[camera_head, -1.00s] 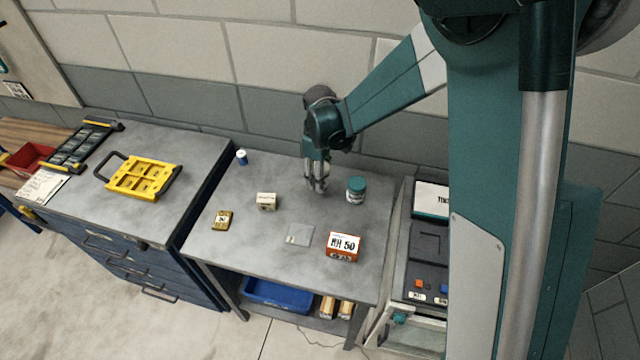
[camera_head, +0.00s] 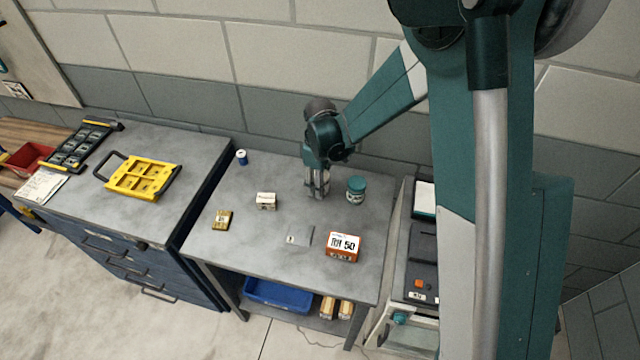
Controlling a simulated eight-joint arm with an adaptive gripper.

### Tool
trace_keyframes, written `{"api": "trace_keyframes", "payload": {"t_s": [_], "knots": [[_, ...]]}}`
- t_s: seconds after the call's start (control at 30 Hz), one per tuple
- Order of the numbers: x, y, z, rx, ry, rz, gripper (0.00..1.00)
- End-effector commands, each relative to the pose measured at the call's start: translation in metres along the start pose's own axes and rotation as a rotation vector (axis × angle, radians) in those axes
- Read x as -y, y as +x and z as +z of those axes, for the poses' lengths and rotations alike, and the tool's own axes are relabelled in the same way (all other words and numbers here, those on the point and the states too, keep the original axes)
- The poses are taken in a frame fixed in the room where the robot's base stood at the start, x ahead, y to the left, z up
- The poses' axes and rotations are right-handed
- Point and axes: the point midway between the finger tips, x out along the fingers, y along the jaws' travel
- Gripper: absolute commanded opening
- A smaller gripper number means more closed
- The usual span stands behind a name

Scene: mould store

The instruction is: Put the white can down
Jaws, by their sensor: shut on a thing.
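My gripper (camera_head: 318,192) points down over the back right part of the grey workbench (camera_head: 265,230). It is shut on a small pale thing, which I take to be the white can (camera_head: 319,183). The fingers hide most of it. It is low, close to the bench top; I cannot tell whether its base touches. A white jar with a teal lid (camera_head: 356,190) stands upright just right of my gripper, apart from it.
An orange-and-white box (camera_head: 342,247), a grey square pad (camera_head: 299,236), a small white box (camera_head: 266,201), a yellow box (camera_head: 222,219) and a blue-and-white bottle (camera_head: 241,157) are on the bench.

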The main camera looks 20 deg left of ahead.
Motion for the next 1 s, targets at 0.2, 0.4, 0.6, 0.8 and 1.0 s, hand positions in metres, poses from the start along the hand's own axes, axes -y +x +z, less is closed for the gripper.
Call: {"api": "trace_keyframes", "payload": {"t_s": [0.2,0.4,0.6,0.8,1.0], "knots": [[0.0,0.001,0.0,0.0,0.0,0.0,0.51],[0.0,0.001,0.0,0.0,0.0,0.0,0.51],[0.0,-0.001,0.0,0.0,0.0,0.0,0.51],[0.0,-0.011,0.0,0.0,0.0,0.0,0.51],[0.0,-0.033,0.0,0.0,0.0,0.0,0.51]]}}
